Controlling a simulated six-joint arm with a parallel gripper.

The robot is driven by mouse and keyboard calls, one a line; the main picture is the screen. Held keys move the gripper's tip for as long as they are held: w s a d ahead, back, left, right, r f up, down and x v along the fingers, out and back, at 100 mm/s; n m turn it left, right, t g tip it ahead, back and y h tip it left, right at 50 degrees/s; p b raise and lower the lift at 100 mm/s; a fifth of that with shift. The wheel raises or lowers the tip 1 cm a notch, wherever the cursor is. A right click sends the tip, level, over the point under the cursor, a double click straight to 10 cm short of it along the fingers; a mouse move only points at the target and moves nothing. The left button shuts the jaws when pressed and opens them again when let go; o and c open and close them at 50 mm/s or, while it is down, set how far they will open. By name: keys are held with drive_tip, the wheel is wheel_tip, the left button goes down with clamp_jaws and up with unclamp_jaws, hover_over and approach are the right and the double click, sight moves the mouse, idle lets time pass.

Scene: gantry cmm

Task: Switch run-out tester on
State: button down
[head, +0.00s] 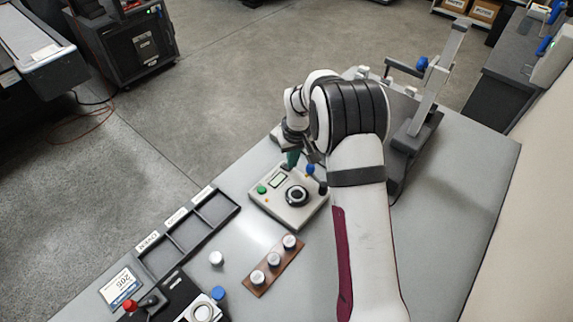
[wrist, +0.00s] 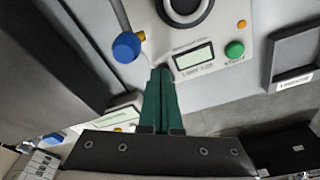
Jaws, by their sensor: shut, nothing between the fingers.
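A pale box-shaped tester (head: 275,208) stands on the bench, with a dark round dial (head: 296,195), a small display, a green button (head: 261,189) and an orange lamp. A blue ball knob (head: 310,169) is at its far right corner. In the wrist view the display (wrist: 194,60), green button (wrist: 234,49) and blue knob (wrist: 126,47) show; the label is too small to read surely. My gripper (head: 292,158) is shut and empty at the tester's far edge. In the wrist view its teal fingertips (wrist: 161,74) are between the blue knob and display; contact cannot be told.
A dark divided tray (head: 192,232) and a wooden block with several round pieces (head: 273,265) are nearer. A dark fixture with an upright arm (head: 425,120) stands right. A second display box (wrist: 120,112) is beside my fingers. Bare bench lies between tester and tray.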

drive_tip(key=shift+f, duration=0.85)
idle(0.3)
wheel_tip(320, 180, up, 7)
idle(0.6)
wheel_tip(320, 180, down, 7)
drive_tip(key=shift+f, duration=0.1)
drive_tip(key=shift+r, duration=0.35)
